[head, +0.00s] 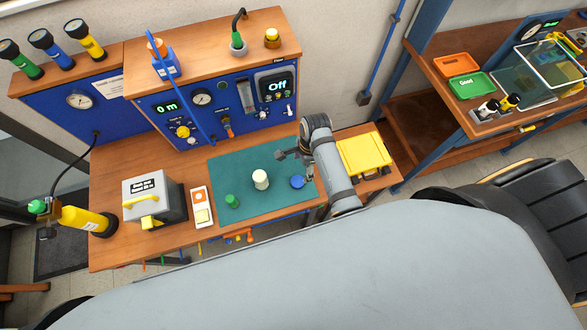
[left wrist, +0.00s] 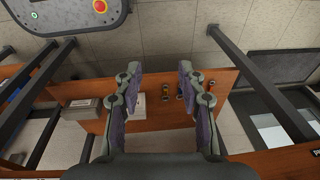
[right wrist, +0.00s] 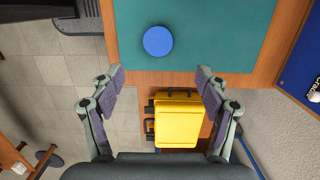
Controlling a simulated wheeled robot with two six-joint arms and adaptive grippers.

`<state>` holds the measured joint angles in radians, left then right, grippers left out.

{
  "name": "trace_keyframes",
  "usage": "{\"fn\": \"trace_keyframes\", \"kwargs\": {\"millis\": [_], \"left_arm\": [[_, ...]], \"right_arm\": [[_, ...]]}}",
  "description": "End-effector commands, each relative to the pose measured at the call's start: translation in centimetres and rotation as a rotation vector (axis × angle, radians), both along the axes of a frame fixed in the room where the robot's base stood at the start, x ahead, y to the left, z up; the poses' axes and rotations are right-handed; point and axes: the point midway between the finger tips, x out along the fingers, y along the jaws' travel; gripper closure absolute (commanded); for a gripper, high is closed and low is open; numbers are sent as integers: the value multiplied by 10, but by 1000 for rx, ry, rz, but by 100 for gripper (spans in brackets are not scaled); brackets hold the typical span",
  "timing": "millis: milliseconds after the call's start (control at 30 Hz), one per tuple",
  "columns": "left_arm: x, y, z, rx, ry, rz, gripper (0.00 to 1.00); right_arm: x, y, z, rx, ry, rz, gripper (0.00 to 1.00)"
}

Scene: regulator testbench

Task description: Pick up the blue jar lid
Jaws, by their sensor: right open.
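The blue jar lid (head: 297,181) lies flat on the green mat (head: 222,170) near its right end. It also shows as a blue disc in the right wrist view (right wrist: 158,41), beyond my fingertips and left of the middle between them. My right gripper (head: 296,156) is above the mat's right part, just behind the lid in the head view. In the right wrist view my right gripper (right wrist: 161,80) is open and empty. My left gripper (left wrist: 158,75) shows only in the left wrist view, open and empty, away from the lid.
A white jar (head: 260,179) and a green lid (head: 232,201) stand on the mat left of the blue lid. A yellow case (head: 362,155) is to the right. The blue panel (head: 215,110) rises behind the mat. A grey case (head: 153,199) stands at the left.

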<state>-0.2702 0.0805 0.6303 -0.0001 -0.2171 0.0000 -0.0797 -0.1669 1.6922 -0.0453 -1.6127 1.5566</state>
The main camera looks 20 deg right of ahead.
Motion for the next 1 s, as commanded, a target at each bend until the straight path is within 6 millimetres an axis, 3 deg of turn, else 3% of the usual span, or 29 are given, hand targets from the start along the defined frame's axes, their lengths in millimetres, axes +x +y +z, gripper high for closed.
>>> {"fn": "trace_keyframes", "kwargs": {"millis": [200, 333, 467, 600, 700, 833, 1000], "left_arm": [[-41, 0, -3, 1, 60, 2, 60], [-57, 0, -4, 0, 82, 2, 60], [-50, 0, -3, 0, 72, 2, 60], [-22, 0, -2, 0, 29, 1, 60], [-11, -1, 0, -1, 12, 0, 60], [-17, 0, -27, 0, 23, 1, 60], [-36, -1, -39, -2, 51, 2, 60]], "right_arm": [[-1, 3, -28, -1, 5, 2, 25], [0, 5, -46, -1, 1, 1, 25], [0, 6, -53, -1, 0, 1, 25], [1, 7, -57, -1, 1, 1, 25], [3, 9, -68, -1, 2, 1, 25], [5, 12, -100, 0, 0, 0, 25], [5, 14, -107, 0, 0, 0, 25]]}}
